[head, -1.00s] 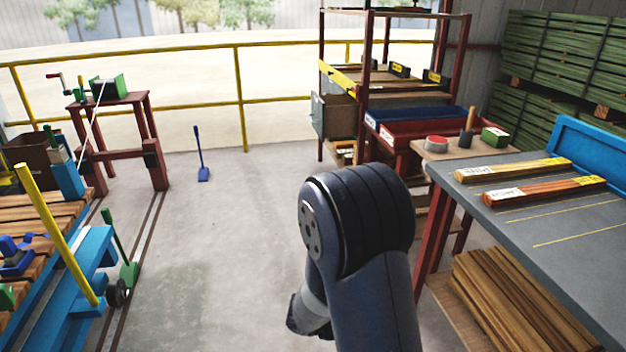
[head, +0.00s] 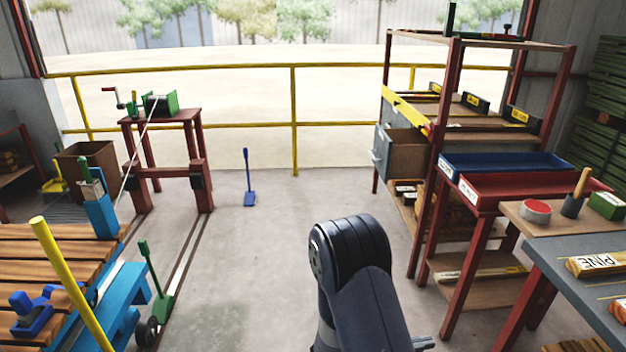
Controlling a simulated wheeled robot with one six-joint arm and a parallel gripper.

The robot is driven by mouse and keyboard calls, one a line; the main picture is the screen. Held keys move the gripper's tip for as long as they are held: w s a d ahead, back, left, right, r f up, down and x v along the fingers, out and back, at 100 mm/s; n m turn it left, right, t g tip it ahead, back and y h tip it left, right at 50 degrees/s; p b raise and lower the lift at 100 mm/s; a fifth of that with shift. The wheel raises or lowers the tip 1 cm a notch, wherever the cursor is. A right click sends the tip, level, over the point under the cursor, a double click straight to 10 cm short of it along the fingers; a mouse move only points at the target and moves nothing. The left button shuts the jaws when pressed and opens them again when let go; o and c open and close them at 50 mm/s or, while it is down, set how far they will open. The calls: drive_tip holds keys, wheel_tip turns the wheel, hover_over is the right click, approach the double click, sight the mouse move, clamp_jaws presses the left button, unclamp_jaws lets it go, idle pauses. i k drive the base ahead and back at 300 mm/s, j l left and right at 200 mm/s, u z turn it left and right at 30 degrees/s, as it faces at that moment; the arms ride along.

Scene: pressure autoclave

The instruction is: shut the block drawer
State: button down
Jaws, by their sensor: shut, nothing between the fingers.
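The block drawer (head: 406,152) sits in the left side of the dark red shelf rack, in the head view. It has a grey front with a handle and brown wooden walls. It stands pulled out to the left, beyond the rack's posts. Its inside is mostly hidden. My arm rises at the bottom middle. The tip of my gripper (head: 424,343) just shows at the bottom edge, right of the arm, low and well apart from the drawer. It is shut and holds nothing visible.
Blue (head: 505,163) and red (head: 525,190) trays stand right of the drawer. A workbench (head: 580,265) is at the right. A yellow railing (head: 293,120) runs behind.

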sight(400, 154)
drive_tip(key=i, duration=0.8)
drive_tip(key=i+j+z, duration=0.1)
drive_tip(key=i, duration=0.75)
drive_tip(key=i+j, duration=0.2)
drive_tip(key=i, duration=0.6)
drive_tip(key=i+j+z, duration=0.1)
drive_tip(key=i, duration=0.7)
